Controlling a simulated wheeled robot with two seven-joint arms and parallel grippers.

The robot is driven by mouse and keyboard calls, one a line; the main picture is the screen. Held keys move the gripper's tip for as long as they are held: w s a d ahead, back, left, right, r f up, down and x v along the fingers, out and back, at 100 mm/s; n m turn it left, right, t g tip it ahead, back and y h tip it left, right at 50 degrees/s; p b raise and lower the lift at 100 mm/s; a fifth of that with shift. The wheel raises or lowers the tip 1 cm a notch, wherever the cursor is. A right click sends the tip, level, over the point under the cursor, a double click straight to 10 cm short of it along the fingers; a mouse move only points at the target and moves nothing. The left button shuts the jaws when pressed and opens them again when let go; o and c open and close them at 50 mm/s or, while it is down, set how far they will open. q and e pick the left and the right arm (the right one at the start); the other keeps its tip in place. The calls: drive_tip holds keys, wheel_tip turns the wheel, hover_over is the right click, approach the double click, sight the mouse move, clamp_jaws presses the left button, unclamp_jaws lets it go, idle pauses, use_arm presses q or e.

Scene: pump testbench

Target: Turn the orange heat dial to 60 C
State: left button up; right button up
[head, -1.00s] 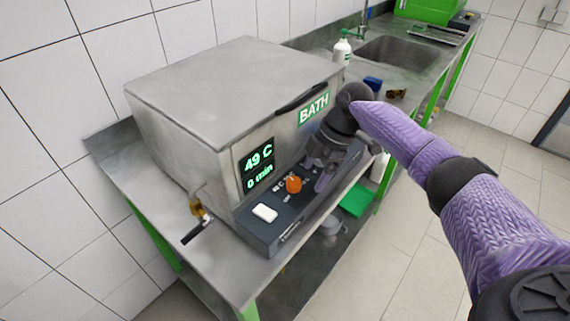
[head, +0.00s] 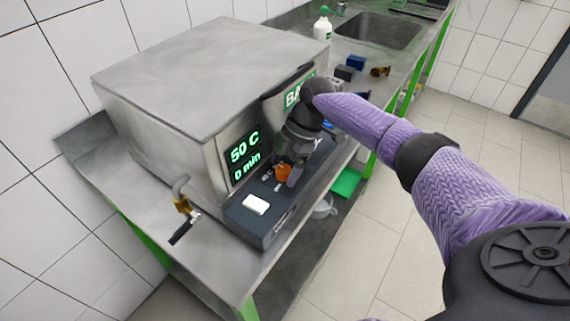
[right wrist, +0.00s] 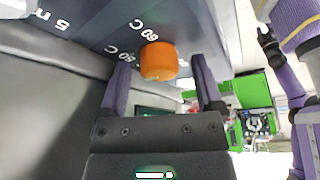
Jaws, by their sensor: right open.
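The orange heat dial (head: 283,172) is on the dark sloped control panel (head: 262,226) at the front of the metal bath (head: 205,75). The bath's display (head: 244,155) reads 50 C and 0 min. My right gripper (head: 285,176) is at the dial, with a finger close beside it. In the right wrist view the dial (right wrist: 158,62) lies between the two spread fingers of my right gripper (right wrist: 160,82), with gaps on both sides. White temperature marks show on the panel near the dial.
A white switch (head: 255,204) is on the panel left of the dial. A brass valve (head: 183,206) with a black handle is on the bath's left. A white bottle (head: 322,29) and a sink (head: 378,30) are farther back on the bench.

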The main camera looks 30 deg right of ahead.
clamp_jaws()
drive_tip(key=shift+r+m+p, duration=0.2)
drive_tip(key=shift+m+p, duration=0.2)
drive_tip(key=shift+p, duration=0.45)
drive_tip(key=m+t+p, duration=0.1)
drive_tip(key=m+p, duration=0.2)
drive_tip(key=p, duration=0.1)
drive_tip(key=m+t+h+p, duration=0.1)
drive_tip(key=m+p, duration=0.2)
drive_tip(key=m, duration=0.1)
drive_tip(key=m+t+h+p, duration=0.1)
drive_tip(key=m+p, duration=0.2)
drive_tip(key=p, duration=0.1)
drive_tip(key=shift+s+a+r+m+t+p, duration=0.1)
drive_tip(key=shift+a+m+t+p, duration=0.05)
drive_tip(key=shift+m+t+p, duration=0.2)
drive_tip(key=shift+m+h+p, duration=0.6)
drive_tip(key=shift+m+p, duration=0.2)
drive_tip(key=shift+m, duration=0.05)
drive_tip(key=shift+m+t+h+p, duration=0.25)
drive_tip(key=shift+m+h+p, duration=0.15)
drive_tip(key=shift+m+p, duration=0.65)
drive_tip(key=shift+a+m+h, duration=0.1)
drive_tip(key=shift+m+h, duration=0.3)
drive_tip(key=shift+m, duration=0.65)
drive_tip(key=shift+f+m+p, duration=0.2)
drive_tip(key=shift+m+p, duration=0.3)
